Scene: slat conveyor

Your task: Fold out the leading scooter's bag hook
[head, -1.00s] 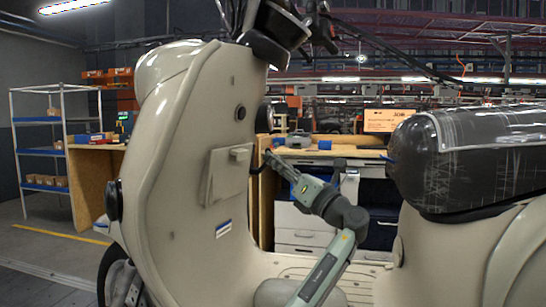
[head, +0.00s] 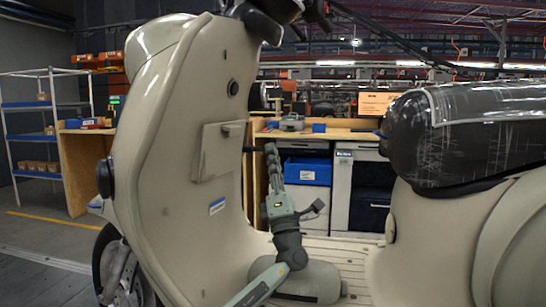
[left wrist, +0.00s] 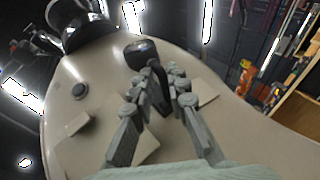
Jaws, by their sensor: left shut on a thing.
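The cream scooter (head: 190,150) stands across the left and middle of the head view, its leg shield facing right. The dark bag hook (head: 250,149) sticks out roughly level from the leg shield, right of a square panel. In the left wrist view the black hook (left wrist: 141,53) has a wide head and a stem running down between the fingers. My left gripper (head: 270,150) is shut on the hook's stem, with its fingers pointing up in the head view. It also shows in the left wrist view (left wrist: 167,90). The fingers hide part of the stem. My right gripper is out of view.
The seat (head: 470,130), wrapped in clear film, is at the right. The footboard (head: 345,260) lies below my left arm. Behind stand a workbench (head: 330,133) with a blue bin (head: 308,171) and a shelf rack (head: 35,130) at far left.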

